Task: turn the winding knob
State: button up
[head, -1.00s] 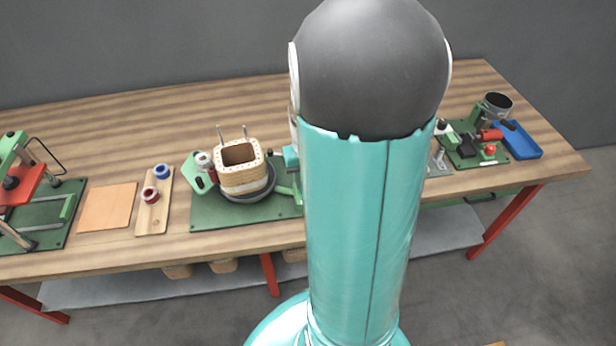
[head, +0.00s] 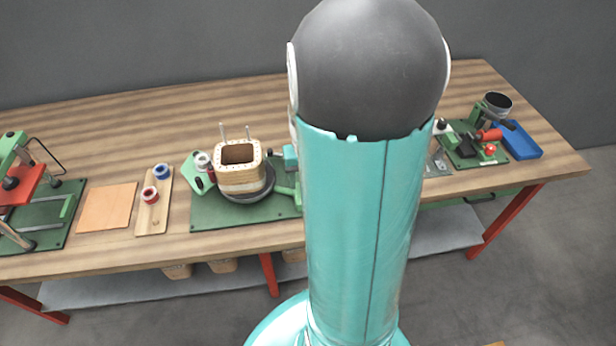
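The winding station stands on a green base plate (head: 240,216) left of my arm. A square, hollow, tan coil former (head: 240,180) with two upright pins sits on its dark round turntable (head: 263,188). A green bracket (head: 199,172) left of the former carries a pale spool (head: 203,161) and a small black part (head: 198,183). I cannot tell which part is the winding knob; it may be behind my arm, which covers the station's right side. A small teal piece (head: 290,157) shows at my arm's left edge, perhaps part of my wrist. My gripper is hidden behind the arm.
A wooden board (head: 153,222) with blue and red spools and an orange-tan sheet (head: 107,207) lie to the left. A red-and-green press (head: 22,185) is at far left. Another green station (head: 465,155) and a blue tray (head: 520,142) are at right. The back of the table is clear.

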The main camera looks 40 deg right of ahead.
jog(key=shift+r, duration=0.1)
notch_tip(320, 180, up, 14)
dwell(0.5)
jog(key=shift+f, duration=0.2)
jog(key=s+a+r+n+t, duration=0.2)
jog(key=a+r+n, duration=0.1)
jog(key=a, duration=0.8)
jog(key=s+a+r+n+t, duration=0.2)
jog(key=s+a+n+t, duration=0.1)
jog(key=a, duration=0.9)
jog(key=shift+r+n+t, duration=0.3)
jog(key=shift+r+n, duration=0.1)
